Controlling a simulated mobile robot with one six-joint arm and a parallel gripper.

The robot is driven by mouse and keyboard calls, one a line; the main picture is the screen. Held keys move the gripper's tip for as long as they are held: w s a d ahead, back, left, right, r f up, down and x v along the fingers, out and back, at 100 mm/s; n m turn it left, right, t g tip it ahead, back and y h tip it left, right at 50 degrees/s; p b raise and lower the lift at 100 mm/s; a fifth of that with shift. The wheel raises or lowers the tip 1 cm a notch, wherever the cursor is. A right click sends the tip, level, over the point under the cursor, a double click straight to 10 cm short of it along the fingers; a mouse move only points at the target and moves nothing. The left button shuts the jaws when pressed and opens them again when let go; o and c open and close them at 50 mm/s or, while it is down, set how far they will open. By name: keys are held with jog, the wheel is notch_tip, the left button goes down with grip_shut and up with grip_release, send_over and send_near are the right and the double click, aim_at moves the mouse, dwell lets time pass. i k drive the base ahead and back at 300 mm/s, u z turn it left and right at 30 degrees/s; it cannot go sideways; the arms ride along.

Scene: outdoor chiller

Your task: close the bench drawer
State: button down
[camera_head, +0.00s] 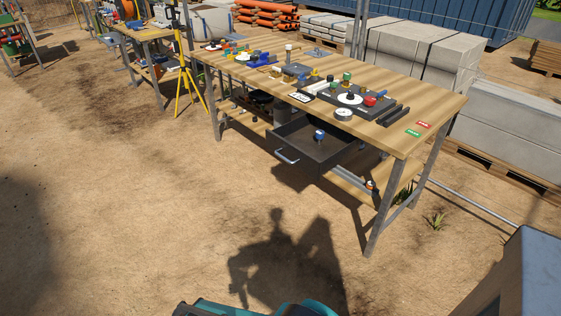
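The bench drawer (300,157) is dark grey and hangs under the front edge of the wooden workbench (413,84). It is pulled out toward me, and its inside shows. A light metal handle (286,157) is on its front panel. A small blue-topped object (319,137) shows at the drawer; I cannot tell exactly what it is. My gripper is not in view, so whether it is open or shut does not show.
Bare sandy ground lies clear in front of the bench. A metal bench leg (385,208) stands right of the drawer. Tools and parts cover the benchtop. A yellow tripod (183,70) stands at the bench's left end. Pallets with concrete blocks (425,55) are behind.

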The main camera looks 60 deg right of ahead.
aim_at(296, 142)
jog(key=i, duration=0.95)
jog(key=u, duration=0.05)
